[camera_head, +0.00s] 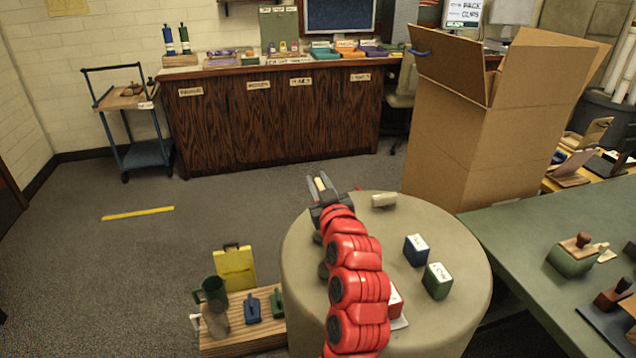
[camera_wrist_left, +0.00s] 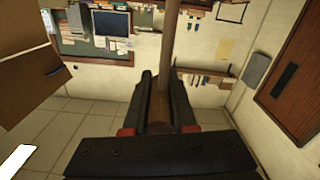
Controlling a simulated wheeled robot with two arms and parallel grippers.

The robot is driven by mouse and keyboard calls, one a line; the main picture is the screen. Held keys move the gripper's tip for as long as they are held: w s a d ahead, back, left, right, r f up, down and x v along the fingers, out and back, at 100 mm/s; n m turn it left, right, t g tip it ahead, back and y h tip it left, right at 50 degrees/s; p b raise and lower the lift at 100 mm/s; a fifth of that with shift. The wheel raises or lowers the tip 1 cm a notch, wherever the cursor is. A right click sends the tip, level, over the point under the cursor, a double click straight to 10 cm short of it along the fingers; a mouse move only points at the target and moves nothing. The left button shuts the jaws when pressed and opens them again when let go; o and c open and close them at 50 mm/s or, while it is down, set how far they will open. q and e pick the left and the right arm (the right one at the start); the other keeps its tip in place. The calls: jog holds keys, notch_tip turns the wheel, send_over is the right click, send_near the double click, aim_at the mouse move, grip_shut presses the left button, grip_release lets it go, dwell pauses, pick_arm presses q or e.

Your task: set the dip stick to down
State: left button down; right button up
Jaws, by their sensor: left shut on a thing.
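My left gripper (camera_head: 321,186) reaches out past the far edge of the round table (camera_head: 463,240), at the end of the red arm. Its jaws are shut on a slim wooden stick, seen as a pale piece (camera_head: 321,184) between the fingers in the head view. In the left wrist view, the dip stick (camera_wrist_left: 167,45) runs away from between the black fingers of the gripper (camera_wrist_left: 163,90), roughly in line with them. Its far end leaves the top of that view. Which way the stick points against the floor is hard to tell. My right gripper is not in view.
The round table bears a blue block (camera_head: 416,251), a green block (camera_head: 437,281), a partly hidden red block (camera_head: 395,298) and a pale cylinder (camera_head: 384,200). A tall open cardboard box (camera_head: 450,140) stands behind it. A green table (camera_head: 530,235) is at right.

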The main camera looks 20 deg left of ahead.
pick_arm(q)
jog(key=c, duration=0.7)
grip_release()
jog(key=shift+c, duration=0.2)
jog(key=b+v, duration=0.1)
jog(key=v, duration=1.6)
jog(key=shift+d, duration=0.2)
jog(key=shift+s, duration=0.15)
